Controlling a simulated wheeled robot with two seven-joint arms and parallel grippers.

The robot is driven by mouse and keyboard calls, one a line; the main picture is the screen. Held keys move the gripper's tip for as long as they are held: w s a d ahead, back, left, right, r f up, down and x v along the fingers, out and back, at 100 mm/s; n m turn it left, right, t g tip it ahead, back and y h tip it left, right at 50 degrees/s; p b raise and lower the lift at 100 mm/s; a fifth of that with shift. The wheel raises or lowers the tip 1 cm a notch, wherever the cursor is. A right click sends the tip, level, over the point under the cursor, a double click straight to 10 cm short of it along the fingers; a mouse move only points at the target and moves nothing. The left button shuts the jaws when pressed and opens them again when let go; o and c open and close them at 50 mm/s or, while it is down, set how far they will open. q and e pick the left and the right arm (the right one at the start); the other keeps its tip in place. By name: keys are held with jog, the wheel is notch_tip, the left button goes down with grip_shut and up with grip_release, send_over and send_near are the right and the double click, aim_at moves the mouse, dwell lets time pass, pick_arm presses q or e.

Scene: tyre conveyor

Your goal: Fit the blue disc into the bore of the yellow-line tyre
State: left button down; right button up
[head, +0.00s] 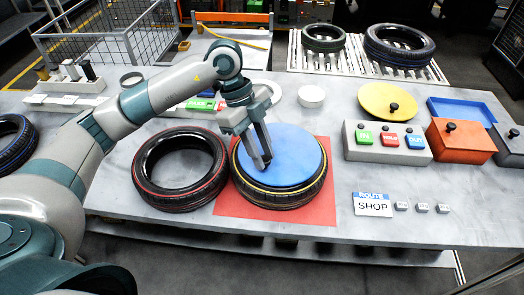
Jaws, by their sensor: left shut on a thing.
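The blue disc (297,155) lies over the top of the yellow-line tyre (278,202), covering the bore. The yellow line shows around the disc's near edge. I cannot tell how deep the disc sits in the bore. The tyre lies flat on a red mat (231,207). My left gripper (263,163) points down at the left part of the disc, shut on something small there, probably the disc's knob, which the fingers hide. My right gripper is not in view.
A red-line tyre (150,189) lies close on the left. A button box (388,156), a yellow disc (388,101) and an orange box (461,152) are on the right. A white bowl (311,96) stands behind. Signs including a ROUTE SHOP card (372,204) lie at front right.

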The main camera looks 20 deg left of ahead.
pick_arm(q)
jog(key=shift+f, duration=0.35)
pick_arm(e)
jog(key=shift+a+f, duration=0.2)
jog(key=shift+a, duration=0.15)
pick_arm(q)
jog(key=c, duration=1.4)
grip_release()
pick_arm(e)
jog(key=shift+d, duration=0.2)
pick_arm(q)
jog(key=shift+r, duration=0.1)
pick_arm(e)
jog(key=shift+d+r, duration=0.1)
pick_arm(q)
jog(key=shift+r+p, duration=0.9)
jog(key=shift+r, duration=0.3)
jog(key=shift+r+p, duration=0.75)
jog(key=shift+r, duration=0.25)
jog(key=shift+r+p, duration=0.9)
jog(key=shift+r, duration=0.3)
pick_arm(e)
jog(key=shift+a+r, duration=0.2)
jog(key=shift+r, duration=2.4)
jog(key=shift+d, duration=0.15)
